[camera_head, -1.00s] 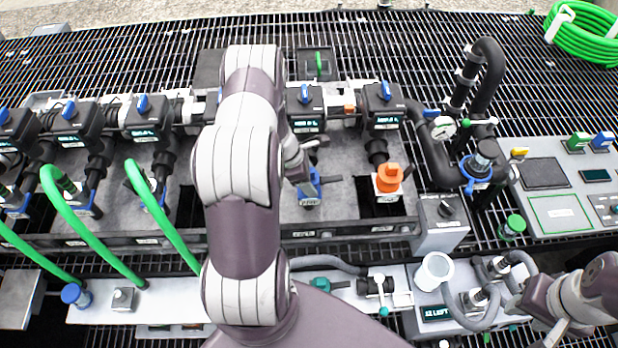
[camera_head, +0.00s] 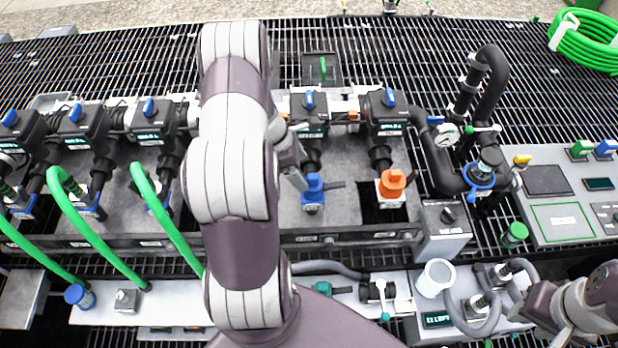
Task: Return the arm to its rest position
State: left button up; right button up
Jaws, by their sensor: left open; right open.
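My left arm (camera_head: 235,180) reaches up through the middle of the head view. Its gripper (camera_head: 296,180) shows only partly behind the arm, open, just left of and above a blue coupling (camera_head: 313,192). The blue coupling stands upright on the manifold deck, and a visible gap separates it from the gripper. My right gripper (camera_head: 562,338) is at the lower right, open and pointing down-left. Its tips are close to the bottom edge of the picture.
An orange coupling (camera_head: 392,184) stands right of the blue one. Valve blocks with blue handles (camera_head: 386,108) line the back. Green hoses (camera_head: 90,232) arch at the left. A white cup (camera_head: 434,278) and grey hoses (camera_head: 480,318) sit near my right gripper. A black pipe loop (camera_head: 490,75) rises at the right.

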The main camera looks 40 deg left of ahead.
pick_arm(q)
jog(key=shift+v, duration=1.9)
